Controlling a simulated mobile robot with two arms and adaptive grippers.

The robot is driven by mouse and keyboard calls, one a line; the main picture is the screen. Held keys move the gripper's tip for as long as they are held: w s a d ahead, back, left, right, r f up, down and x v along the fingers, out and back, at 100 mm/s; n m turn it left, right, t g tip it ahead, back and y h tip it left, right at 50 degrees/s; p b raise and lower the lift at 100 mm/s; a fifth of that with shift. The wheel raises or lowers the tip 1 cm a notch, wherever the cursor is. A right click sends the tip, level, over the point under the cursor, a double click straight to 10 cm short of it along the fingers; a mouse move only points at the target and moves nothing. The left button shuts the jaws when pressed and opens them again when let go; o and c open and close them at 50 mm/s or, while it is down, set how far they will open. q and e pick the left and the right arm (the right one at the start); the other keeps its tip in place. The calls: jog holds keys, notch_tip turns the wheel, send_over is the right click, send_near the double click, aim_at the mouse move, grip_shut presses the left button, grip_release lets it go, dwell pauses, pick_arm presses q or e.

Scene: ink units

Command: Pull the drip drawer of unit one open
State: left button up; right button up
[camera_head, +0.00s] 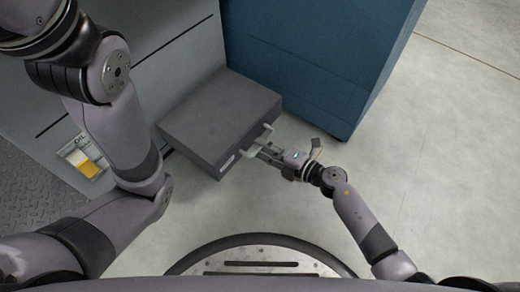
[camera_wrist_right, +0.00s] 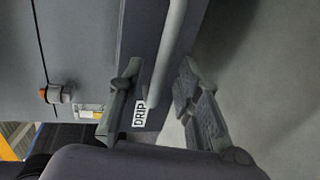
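The drip drawer (camera_head: 222,108) is a dark grey box that sticks out low from the front of the light grey unit (camera_head: 160,40). Its pale bar handle (camera_head: 267,133) is on its front face; in the right wrist view the handle (camera_wrist_right: 172,45) runs beside a white "DRIP" label (camera_wrist_right: 140,114). My right gripper (camera_head: 260,150) is at the drawer's front. In the right wrist view its fingers (camera_wrist_right: 158,88) are spread, with the handle bar between them; a gap shows on the right finger's side. My left arm rises in front of the unit at the left, its gripper out of frame.
A blue cabinet (camera_head: 315,55) stands right beside the drawer. A white and yellow oil panel (camera_head: 83,159) is on the unit at the left. Pale floor (camera_head: 440,150) is clear at the right and in front of the drawer. Dark tread plate (camera_head: 35,190) lies at the left.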

jog(key=shift+x, duration=0.9)
grip_shut()
